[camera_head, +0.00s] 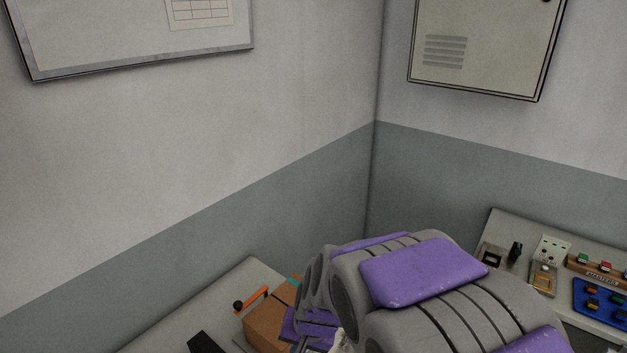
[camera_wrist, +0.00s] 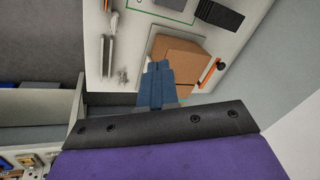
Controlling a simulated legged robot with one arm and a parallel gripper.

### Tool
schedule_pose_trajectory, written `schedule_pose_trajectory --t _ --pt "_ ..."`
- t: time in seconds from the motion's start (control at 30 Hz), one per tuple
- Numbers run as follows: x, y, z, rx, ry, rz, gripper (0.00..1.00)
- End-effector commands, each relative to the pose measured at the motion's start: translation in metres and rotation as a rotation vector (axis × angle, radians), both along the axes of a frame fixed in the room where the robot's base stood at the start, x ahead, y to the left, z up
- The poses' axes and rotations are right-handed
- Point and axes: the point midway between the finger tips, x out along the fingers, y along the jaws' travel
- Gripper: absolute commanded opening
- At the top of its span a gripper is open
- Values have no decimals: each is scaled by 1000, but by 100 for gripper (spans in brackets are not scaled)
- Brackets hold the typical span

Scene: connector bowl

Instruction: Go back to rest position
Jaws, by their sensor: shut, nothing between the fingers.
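My gripper (camera_wrist: 158,68) shows in the wrist view as blue-grey fingers pressed together, with nothing between them. Its tips overlap the near edge of a brown box (camera_wrist: 182,54) in the picture. I cannot tell the gap between them, and no contact is clear. In the head view my grey and purple arm fills the lower middle. It hides the gripper's fingertips and part of the brown box (camera_head: 266,322).
An orange-handled tool (camera_head: 252,299) lies beside the box on a pale table (camera_head: 236,283). A panel bench (camera_head: 500,222) with buttons and switches stands at right. A wall cabinet (camera_head: 480,45) and framed board (camera_head: 110,35) hang above. Space before the upper walls is clear.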

Motion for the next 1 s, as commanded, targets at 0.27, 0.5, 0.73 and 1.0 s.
schedule_pose_trajectory --t 0.27,0.5,0.73,1.0 --pt "-95 -78 -6 -88 119 109 0" --pt "-183 -139 -18 -181 236 173 0" --pt "-234 -167 -26 -240 314 195 0" --pt "-242 -171 -25 -251 326 198 0"
